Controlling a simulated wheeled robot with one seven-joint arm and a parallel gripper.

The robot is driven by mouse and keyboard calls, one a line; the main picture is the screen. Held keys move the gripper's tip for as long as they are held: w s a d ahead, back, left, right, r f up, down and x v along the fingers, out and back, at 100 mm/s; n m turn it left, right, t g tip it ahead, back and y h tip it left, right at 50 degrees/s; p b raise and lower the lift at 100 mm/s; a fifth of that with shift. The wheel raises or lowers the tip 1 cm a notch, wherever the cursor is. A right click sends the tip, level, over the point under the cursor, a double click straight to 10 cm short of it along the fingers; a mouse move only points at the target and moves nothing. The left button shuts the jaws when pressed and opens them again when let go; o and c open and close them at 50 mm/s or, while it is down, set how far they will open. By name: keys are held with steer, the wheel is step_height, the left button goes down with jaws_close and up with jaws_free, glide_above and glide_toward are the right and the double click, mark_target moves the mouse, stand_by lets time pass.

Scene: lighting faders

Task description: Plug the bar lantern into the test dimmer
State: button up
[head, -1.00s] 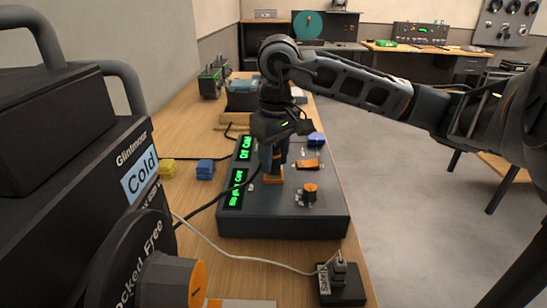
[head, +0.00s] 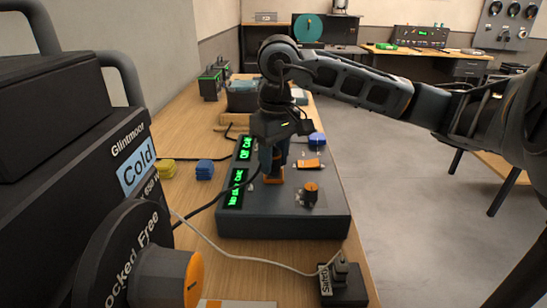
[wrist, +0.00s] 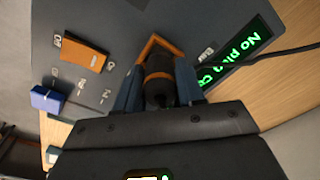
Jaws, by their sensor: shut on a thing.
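The test dimmer (head: 285,224) is a dark box on the bench with two green displays on its left side. My gripper (head: 272,172) points down over the dimmer, shut on a black plug with an orange band (wrist: 158,80). The plug is at an orange-edged socket (wrist: 148,45); the fingers hide whether it is seated. A black cable runs from the plug area toward the bar lantern (head: 70,140), a large black body at left labelled "Cold".
The dimmer also carries an orange switch (wrist: 85,54) and an orange-topped knob (head: 310,192). A small black box marked "Safety" (head: 345,288) takes a white cable at the front. Yellow (head: 165,169) and blue (head: 205,169) blocks lie left of the dimmer.

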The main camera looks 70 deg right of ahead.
mark_target(275, 149)
steer(key=shift+f+b, duration=0.85)
steer(key=shift+b, duration=1.25)
stand_by(1.4)
steer(key=o, duration=1.1)
steer(key=shift+s, duration=0.1)
steer(key=shift+a, duration=0.1)
steer(key=shift+a, duration=0.15)
steer(key=shift+s+d+r, duration=0.1)
steer(key=shift+d+r, duration=0.05)
steer(key=shift+r, duration=1.95)
steer(key=shift+s+d+r, duration=0.1)
steer(key=shift+r, duration=1.95)
